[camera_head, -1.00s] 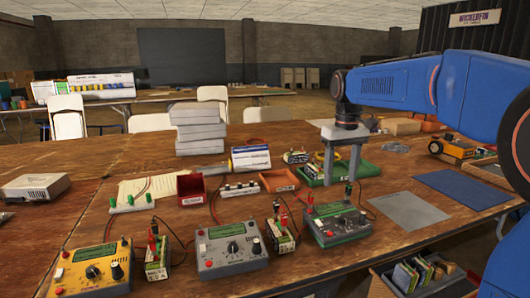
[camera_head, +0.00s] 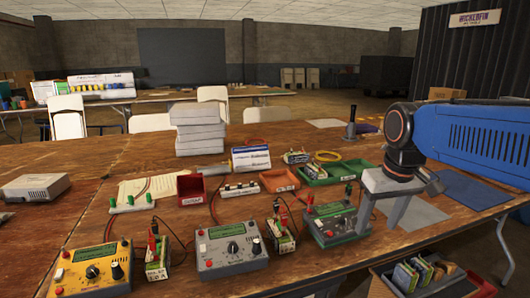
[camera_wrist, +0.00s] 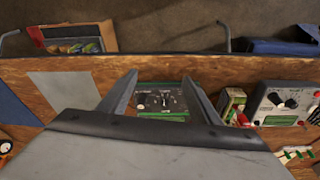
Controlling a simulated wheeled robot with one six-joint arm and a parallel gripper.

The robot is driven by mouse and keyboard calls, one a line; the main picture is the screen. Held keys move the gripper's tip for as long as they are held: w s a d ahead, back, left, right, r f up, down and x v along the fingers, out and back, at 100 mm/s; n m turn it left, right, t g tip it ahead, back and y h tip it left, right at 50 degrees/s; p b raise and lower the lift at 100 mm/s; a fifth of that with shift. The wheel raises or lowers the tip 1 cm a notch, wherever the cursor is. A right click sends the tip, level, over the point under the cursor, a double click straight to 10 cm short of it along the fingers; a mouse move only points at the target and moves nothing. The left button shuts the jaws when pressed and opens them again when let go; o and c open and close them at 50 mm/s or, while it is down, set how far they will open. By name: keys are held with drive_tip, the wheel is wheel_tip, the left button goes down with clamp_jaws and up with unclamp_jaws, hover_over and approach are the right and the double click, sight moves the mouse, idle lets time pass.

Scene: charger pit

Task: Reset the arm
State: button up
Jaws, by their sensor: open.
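My gripper (camera_head: 384,222) is at the end of my blue arm, at the right in the head view. Its two grey fingers point down over the table, beside the green charger (camera_head: 338,222). In the wrist view my gripper (camera_wrist: 163,80) has its fingers spread wide. The green charger (camera_wrist: 163,100) shows in the gap between them, below the fingers. Nothing is held. My forearm reaches in from the right edge of the head view.
A grey charger (camera_head: 231,246) and a yellow charger (camera_head: 92,270) stand along the front of the wooden table (camera_head: 60,215). A grey mat (camera_head: 415,213) and blue mat (camera_head: 465,188) lie at right. A bin of packs (camera_head: 380,284) sits below the front edge.

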drive_tip(key=s+d+f+m+t, duration=0.1)
drive_tip(key=s+d+f+t, duration=0.1)
drive_tip(key=s+f, duration=0.9)
drive_tip(key=s, duration=0.3)
drive_tip(key=shift+s+m, duration=0.35)
drive_tip(key=shift+m, duration=0.05)
